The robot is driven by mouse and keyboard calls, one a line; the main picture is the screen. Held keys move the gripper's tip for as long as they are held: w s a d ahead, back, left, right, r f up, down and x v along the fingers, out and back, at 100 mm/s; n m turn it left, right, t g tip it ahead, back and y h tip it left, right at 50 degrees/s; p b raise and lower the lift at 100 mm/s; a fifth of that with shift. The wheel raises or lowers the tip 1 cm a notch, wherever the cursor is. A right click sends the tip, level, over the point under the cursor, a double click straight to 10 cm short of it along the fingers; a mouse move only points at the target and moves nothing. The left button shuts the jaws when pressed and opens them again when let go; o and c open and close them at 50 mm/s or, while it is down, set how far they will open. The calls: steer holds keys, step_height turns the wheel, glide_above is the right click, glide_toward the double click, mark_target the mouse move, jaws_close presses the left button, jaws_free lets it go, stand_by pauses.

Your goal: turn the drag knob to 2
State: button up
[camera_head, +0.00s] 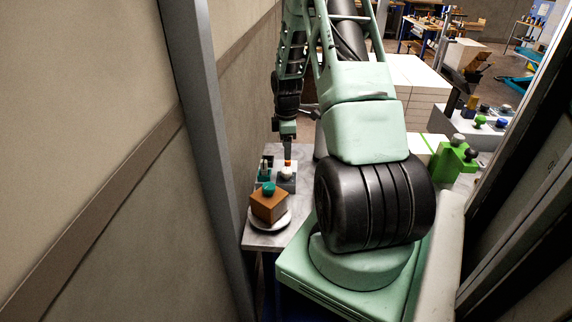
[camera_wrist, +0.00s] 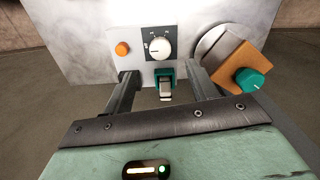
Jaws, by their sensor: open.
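A teal knob (camera_wrist: 250,80) sits on a brown block (camera_wrist: 232,64) to the right; no label shows which knob is the drag knob. The block also shows in the head view (camera_head: 268,206). My gripper (camera_wrist: 161,78) is open and empty, its fingers apart on either side below the white knob, touching neither knob as far as I can see. In the head view my gripper (camera_head: 288,148) points down above the small controls.
An orange button (camera_wrist: 122,48) is left of the white knob, and a teal-framed switch (camera_wrist: 165,84) is below it, between the fingers. The brown block rests on a white disc (camera_head: 282,219) on a grey table (camera_head: 262,240). A wall and grey post (camera_head: 205,140) stand close on the left.

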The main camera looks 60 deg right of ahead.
mark_target(286, 170)
step_height(286, 170, down, 9)
steer(key=shift+r+p, duration=0.1)
steer(key=shift+p, duration=0.95)
steer(key=c, duration=1)
